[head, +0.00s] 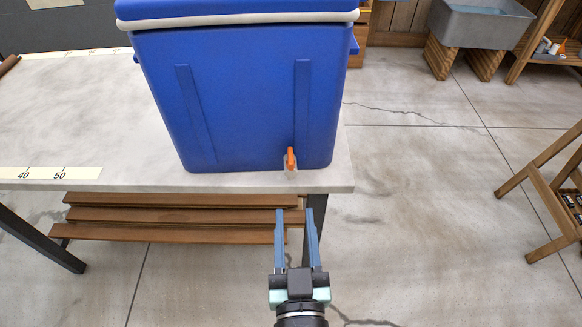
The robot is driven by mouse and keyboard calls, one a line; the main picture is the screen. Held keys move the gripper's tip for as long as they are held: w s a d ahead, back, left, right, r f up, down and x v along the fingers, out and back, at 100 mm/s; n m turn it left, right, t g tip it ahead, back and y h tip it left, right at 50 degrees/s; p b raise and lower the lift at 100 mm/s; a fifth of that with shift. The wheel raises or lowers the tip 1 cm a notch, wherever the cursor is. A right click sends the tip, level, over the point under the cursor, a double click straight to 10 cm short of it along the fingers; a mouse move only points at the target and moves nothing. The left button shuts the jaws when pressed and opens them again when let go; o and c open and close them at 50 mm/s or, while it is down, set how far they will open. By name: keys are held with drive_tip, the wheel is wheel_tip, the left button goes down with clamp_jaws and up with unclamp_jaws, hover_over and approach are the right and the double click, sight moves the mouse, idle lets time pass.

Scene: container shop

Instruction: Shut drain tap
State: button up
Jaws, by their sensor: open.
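The drain tap (291,158) has an orange lever and a pale body. It sits low on the front face of the blue cooler (240,105), near its right corner. The lever looks roughly upright. My gripper (295,211) is open and empty, with two blue-grey fingers pointing toward the table. In the picture it is just below the tap, in front of the table edge, and apart from the tap.
The cooler stands on a pale table (60,115) with a measuring strip (75,173) along its edge. Wooden slats (180,215) lie below it. A grey sink (480,22) and a wooden stand (550,185) are at the right. The floor between is clear.

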sight(291, 166)
drive_tip(key=w+p, duration=0.1)
drive_tip(key=w, duration=0.7)
drive_tip(key=w+p, duration=0.1)
drive_tip(key=w, duration=0.3)
drive_tip(key=shift+w+a+r+p, duration=0.1)
drive_tip(key=shift+w+a+p, duration=0.2)
drive_tip(key=shift+p, duration=0.05)
clamp_jaws()
